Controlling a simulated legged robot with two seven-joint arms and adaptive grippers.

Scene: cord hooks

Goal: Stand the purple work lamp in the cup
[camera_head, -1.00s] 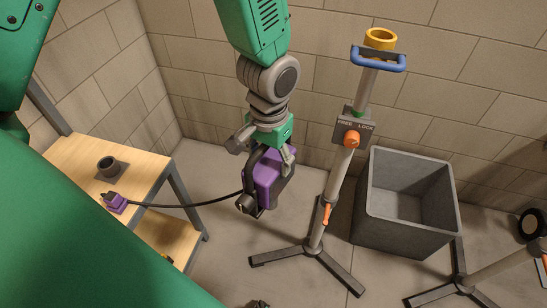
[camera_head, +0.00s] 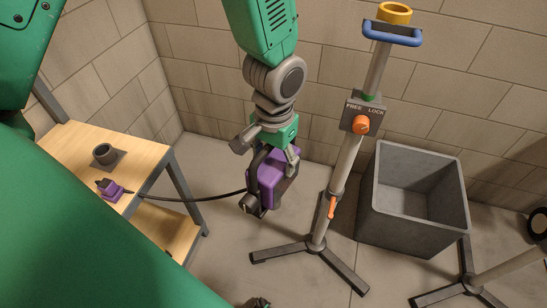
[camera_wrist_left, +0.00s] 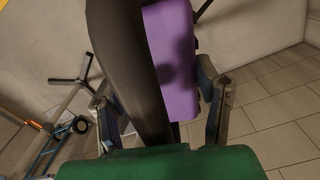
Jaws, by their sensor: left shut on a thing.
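The purple work lamp (camera_head: 267,178), a purple block with dark parts, hangs in the air left of the stand. My left gripper (camera_head: 274,155) is shut on it from above, on its dark handle. In the left wrist view the lamp's purple body (camera_wrist_left: 172,62) and a thick dark bar (camera_wrist_left: 130,70) lie between the fingers. A yellow ring-shaped cup (camera_head: 395,13) sits at the top of the stand's pole, above and to the right of the lamp. A black cord (camera_head: 195,199) runs from the lamp to a purple plug (camera_head: 112,190) on the table.
The stand (camera_head: 347,160) has a blue handle (camera_head: 392,33), an orange FREE/LOCK knob (camera_head: 361,124) and spread feet. A grey bin (camera_head: 410,222) stands to its right. A brick wall is behind.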

